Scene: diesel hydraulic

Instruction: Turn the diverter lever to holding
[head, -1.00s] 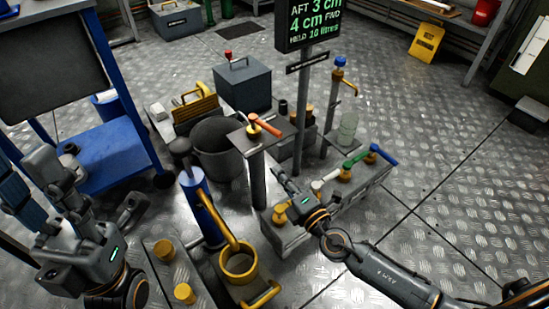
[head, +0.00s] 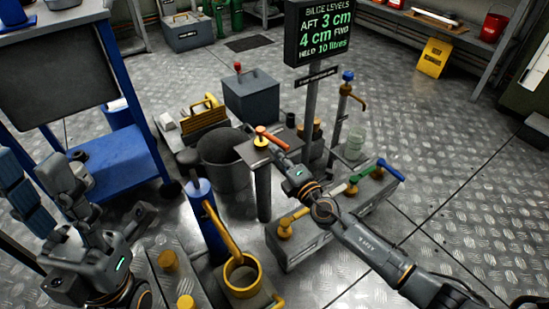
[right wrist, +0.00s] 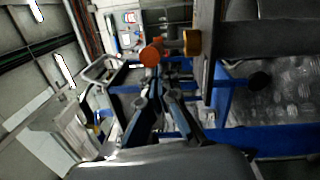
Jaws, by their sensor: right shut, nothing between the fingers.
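The diverter lever (head: 273,137) has an orange handle on a yellow hub (head: 261,143), on a dark plate atop a grey post. In the right wrist view the round orange handle end (right wrist: 150,55) is just beyond the fingertips (right wrist: 160,78); contact cannot be told. The hub (right wrist: 192,42) is to its right.
A display post (head: 310,110) stands behind the lever. A valve bench (head: 310,247) with coloured handles is to the right, under my right arm. A black bucket (head: 222,160) and a blue hand pump (head: 206,215) are left of the post.

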